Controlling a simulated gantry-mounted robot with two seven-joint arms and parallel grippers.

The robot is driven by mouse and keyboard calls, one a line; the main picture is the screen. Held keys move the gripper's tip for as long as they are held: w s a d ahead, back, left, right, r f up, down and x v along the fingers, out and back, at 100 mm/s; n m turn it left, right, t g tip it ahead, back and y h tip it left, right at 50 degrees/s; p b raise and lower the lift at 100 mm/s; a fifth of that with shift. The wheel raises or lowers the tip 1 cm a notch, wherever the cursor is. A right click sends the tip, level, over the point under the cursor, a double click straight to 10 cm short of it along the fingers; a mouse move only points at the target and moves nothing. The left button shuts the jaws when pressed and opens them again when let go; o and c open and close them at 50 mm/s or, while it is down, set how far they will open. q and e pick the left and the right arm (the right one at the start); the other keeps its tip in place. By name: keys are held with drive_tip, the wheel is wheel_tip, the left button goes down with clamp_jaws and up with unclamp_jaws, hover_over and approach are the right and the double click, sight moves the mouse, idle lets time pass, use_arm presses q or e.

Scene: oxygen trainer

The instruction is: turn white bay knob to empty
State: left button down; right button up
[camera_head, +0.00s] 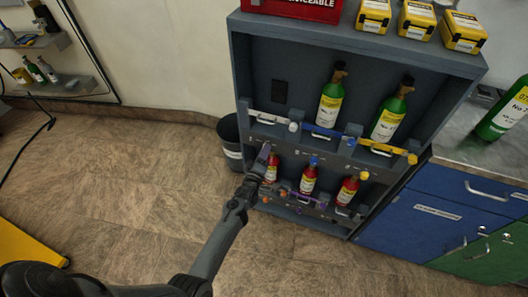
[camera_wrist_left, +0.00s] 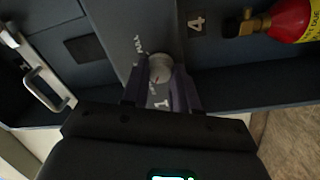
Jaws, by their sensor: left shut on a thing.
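The white bay is the empty upper-left bay of the grey cabinet, with a white bar (camera_head: 266,119) across its front. My left gripper (camera_wrist_left: 160,82) is shut on this knob, with one dark finger on each side. In the head view my left gripper (camera_head: 264,154) is at the strip below the white bar, and it hides the knob. My right gripper is not in view.
Green bottles (camera_head: 329,103) stand in the upper bays behind blue and yellow bars. Red bottles (camera_head: 309,178) stand in the lower row, close to my left gripper. A dark bin (camera_head: 231,137) is left of the cabinet. The floor in front is clear.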

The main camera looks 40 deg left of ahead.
use_arm(q)
drive_tip(key=shift+n, duration=0.6)
drive_tip(key=c, duration=0.9)
unclamp_jaws()
drive_tip(key=shift+o, duration=0.2)
drive_tip(key=shift+s, duration=0.1)
drive_tip(key=p+v, duration=0.6)
drive_tip(key=v, duration=0.4)
drive_tip(key=shift+s+d+p, duration=0.2)
drive_tip(key=shift+s+p, duration=0.05)
drive_tip(key=shift+p, duration=0.15)
